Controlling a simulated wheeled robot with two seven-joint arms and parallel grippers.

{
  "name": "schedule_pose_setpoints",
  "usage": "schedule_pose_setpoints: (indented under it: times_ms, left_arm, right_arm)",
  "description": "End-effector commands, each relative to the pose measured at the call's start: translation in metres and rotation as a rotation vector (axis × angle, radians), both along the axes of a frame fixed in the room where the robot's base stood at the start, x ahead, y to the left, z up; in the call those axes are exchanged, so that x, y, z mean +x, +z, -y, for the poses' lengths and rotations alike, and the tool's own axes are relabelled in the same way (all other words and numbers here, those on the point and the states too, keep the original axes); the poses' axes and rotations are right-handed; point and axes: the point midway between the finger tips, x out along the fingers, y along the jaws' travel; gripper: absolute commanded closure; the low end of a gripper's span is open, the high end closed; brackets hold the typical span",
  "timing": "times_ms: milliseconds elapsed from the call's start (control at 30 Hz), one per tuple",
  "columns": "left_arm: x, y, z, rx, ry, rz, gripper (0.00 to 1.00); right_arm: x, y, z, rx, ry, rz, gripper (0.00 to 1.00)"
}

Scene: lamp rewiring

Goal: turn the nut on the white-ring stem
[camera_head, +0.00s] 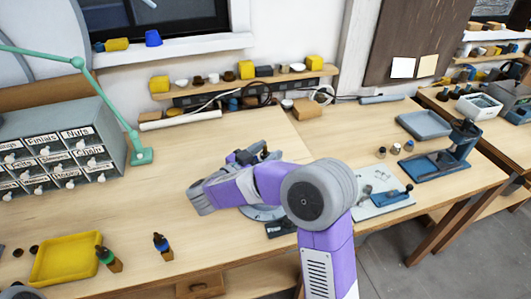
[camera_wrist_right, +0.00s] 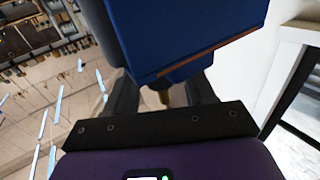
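My right gripper (camera_head: 250,153) is over the middle of the workbench, mostly hidden behind my purple and grey arm in the head view. In the right wrist view, its two dark fingers (camera_wrist_right: 163,100) stand apart on either side of a small brass-coloured tip (camera_wrist_right: 163,97). I cannot tell whether the fingers touch anything. A round grey piece (camera_head: 262,213) shows partly under my arm. I cannot make out a white ring or a nut in either view. My left gripper is not in view.
A grey drawer cabinet (camera_head: 62,150) and a green lamp arm (camera_head: 108,98) stand at left. A yellow tray (camera_head: 66,258) and two small bottles, one with a blue band (camera_head: 163,247), are at front left.

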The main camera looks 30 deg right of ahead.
Motion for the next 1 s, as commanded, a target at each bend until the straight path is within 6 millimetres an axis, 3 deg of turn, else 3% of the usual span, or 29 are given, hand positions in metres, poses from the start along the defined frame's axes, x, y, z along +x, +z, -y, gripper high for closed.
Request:
schedule_pose_setpoints:
  times_ms: [267,700,1000]
  left_arm:
    - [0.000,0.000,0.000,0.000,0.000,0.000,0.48]
    - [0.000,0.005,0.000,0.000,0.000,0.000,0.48]
    - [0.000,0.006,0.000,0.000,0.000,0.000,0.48]
  right_arm:
    - [-0.001,-0.002,-0.004,0.002,0.003,-0.006,0.46]
    - [-0.018,-0.001,-0.065,0.001,0.004,-0.003,0.46]
    - [-0.021,-0.002,-0.073,0.001,0.001,-0.003,0.46]
